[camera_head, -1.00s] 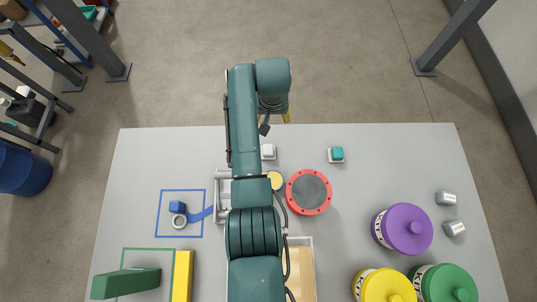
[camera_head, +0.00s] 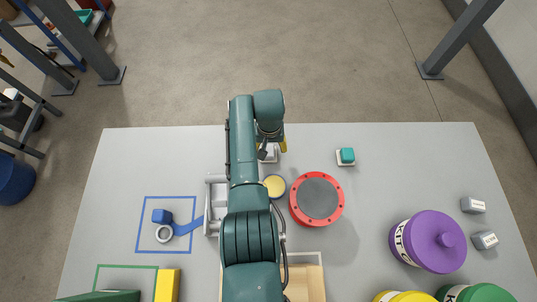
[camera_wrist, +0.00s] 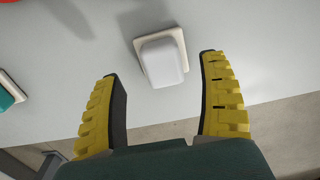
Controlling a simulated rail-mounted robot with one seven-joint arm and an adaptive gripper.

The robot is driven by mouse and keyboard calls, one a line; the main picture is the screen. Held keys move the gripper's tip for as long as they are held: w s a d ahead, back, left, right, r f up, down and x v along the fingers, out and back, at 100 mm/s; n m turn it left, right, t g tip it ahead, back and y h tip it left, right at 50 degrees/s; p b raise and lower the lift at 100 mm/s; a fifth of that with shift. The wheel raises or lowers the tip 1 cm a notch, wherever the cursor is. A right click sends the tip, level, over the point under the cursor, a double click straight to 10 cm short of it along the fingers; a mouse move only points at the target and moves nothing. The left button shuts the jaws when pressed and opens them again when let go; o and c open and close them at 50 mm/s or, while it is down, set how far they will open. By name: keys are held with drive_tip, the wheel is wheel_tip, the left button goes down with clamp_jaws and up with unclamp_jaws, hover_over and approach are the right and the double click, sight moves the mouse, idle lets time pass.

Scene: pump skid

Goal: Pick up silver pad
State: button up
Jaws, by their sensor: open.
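The silver pad (camera_wrist: 162,60) is a pale, rounded block on a thin cream square plate (camera_wrist: 139,45). In the wrist view it sits slightly turned between my fingertips. My gripper (camera_wrist: 161,67) is open, with a yellow finger on each side and a clear gap to the pad. The fingers are empty. In the head view the pad (camera_head: 270,153) is near the far edge of the table, partly hidden by my arm, with a yellow finger just right of it.
A teal block (camera_head: 347,156) on a similar plate and a red-rimmed disc (camera_head: 318,199) stand to the right. A yellow round piece (camera_head: 274,186) is nearby. A purple lidded container (camera_head: 430,241) and two grey blocks (camera_head: 473,205) are farther right. The table's far edge is close.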

sight(268, 150)
drive_tip(key=f+b, duration=0.1)
drive_tip(key=f, duration=0.1)
drive_tip(key=f+b, duration=0.2)
drive_tip(key=shift+w+a+f, duration=0.15)
drive_tip(key=shift+w, duration=0.05)
drive_tip(key=shift+s, duration=0.1)
drive_tip(key=c, duration=1.3)
